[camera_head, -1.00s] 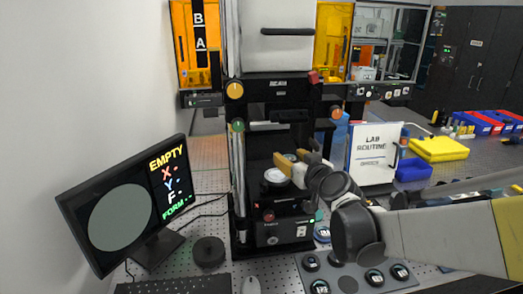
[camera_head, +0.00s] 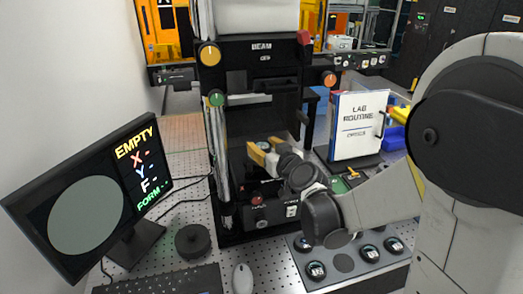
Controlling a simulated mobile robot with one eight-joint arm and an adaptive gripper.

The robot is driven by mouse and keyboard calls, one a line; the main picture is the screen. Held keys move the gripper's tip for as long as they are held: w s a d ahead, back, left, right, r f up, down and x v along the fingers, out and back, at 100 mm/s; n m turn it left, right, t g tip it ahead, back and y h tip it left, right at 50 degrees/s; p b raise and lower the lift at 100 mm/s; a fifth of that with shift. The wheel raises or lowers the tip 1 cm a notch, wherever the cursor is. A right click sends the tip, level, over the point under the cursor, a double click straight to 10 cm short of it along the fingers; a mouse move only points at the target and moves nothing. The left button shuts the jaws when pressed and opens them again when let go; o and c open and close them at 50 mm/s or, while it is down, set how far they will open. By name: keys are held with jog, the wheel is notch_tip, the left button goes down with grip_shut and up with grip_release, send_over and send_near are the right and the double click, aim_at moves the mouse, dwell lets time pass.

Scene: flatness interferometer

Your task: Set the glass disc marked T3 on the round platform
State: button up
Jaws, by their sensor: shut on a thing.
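My gripper (camera_head: 265,150), with tan fingers, is inside the bay of the black interferometer (camera_head: 262,85). It is shut on a small dark-rimmed disc (camera_head: 264,146) with a pale centre. The mark on this disc is too small to read, so I cannot tell that it is T3. The round platform is not clearly visible now; my gripper and wrist cover that part of the bay. I cannot tell whether the disc touches it.
A monitor (camera_head: 85,205) at left reads EMPTY. A dark round knob (camera_head: 192,241), a mouse (camera_head: 243,279) and a keyboard (camera_head: 175,281) lie in front. A grey tray (camera_head: 300,254) with several discs is at front right. A LAB ROUTINE board (camera_head: 358,127) stands right of the machine.

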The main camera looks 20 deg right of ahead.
jog(key=shift+f, duration=0.45)
jog(key=shift+f, duration=0.2)
jog(key=o, duration=1.1)
jog(key=shift+w, duration=0.1)
jog(key=shift+o, duration=0.2)
jog(key=shift+r, duration=0.15)
